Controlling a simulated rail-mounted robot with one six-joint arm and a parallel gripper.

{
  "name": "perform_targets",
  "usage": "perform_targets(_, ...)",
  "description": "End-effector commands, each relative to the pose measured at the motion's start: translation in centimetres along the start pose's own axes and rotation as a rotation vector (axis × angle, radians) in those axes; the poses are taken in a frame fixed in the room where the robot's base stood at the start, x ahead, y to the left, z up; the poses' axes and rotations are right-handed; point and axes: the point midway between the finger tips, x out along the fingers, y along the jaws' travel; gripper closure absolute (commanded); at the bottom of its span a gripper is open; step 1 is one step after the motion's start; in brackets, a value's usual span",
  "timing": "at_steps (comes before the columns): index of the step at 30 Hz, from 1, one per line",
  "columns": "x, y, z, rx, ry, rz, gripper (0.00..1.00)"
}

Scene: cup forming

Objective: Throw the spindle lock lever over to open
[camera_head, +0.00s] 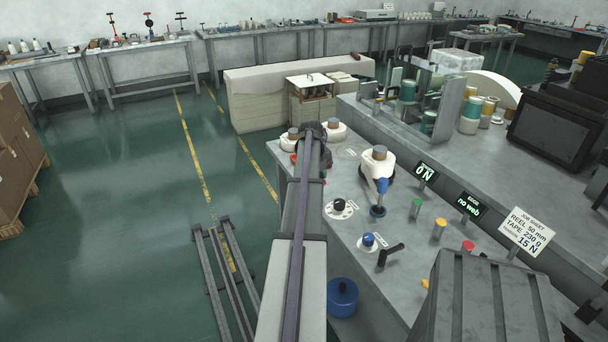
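A black-handled lever (390,253) sticks up at a slant from the front part of the grey machine top, beside a blue knob (368,239). It may be the spindle lock lever, but no readable label confirms this. A white reel with a brown core (377,164) stands further back, with a blue-topped post (381,196) in front of it. My arm reaches away from the camera along the machine's left edge to a dark joint. My gripper's fingers are hidden behind the arm, so I see neither their opening nor anything held.
Small displays read "0 N" and "no web"; a job sheet (527,232) stands right. A blue pot (342,296) is at the lower front. Open floor lies left.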

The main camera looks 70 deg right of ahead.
Motion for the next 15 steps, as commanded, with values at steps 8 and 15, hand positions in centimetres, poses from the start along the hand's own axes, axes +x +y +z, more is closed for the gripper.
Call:
perform_targets(8, 0.13, -0.57, -0.36, 0.029, 0.006, 0.001, 1.0)
perform_targets(15, 0.12, -0.56, -0.35, 0.028, 0.006, 0.001, 0.83)
